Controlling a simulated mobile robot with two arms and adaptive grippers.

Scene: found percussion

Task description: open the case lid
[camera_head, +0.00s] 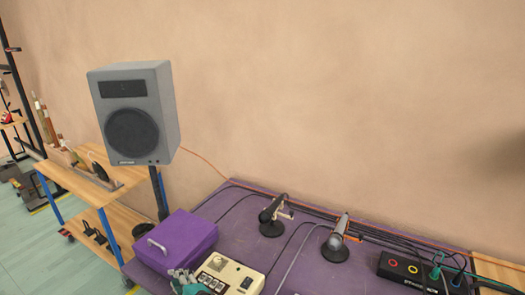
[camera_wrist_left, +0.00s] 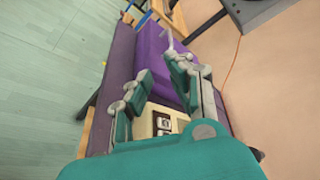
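The purple case (camera_head: 180,240) stands on the near left part of the purple-topped table, and its lid is closed. A pale handle (camera_head: 157,247) sticks out from its left side. The case (camera_wrist_left: 155,48) also shows in the left wrist view, beyond my fingers, with the handle (camera_wrist_left: 168,36) at its far side. My left gripper (camera_head: 187,281) shows at the bottom edge of the head view, just in front of the case. Its green and grey fingers (camera_wrist_left: 156,68) are spread apart with nothing between them. My right gripper is in neither view.
A cream box with dials (camera_head: 231,275) sits right of my left gripper. Two microphones on round stands (camera_head: 272,213) (camera_head: 337,238), cables and a black box with coloured sockets (camera_head: 412,270) are farther right. A grey speaker (camera_head: 135,112) on a pole rises behind the case.

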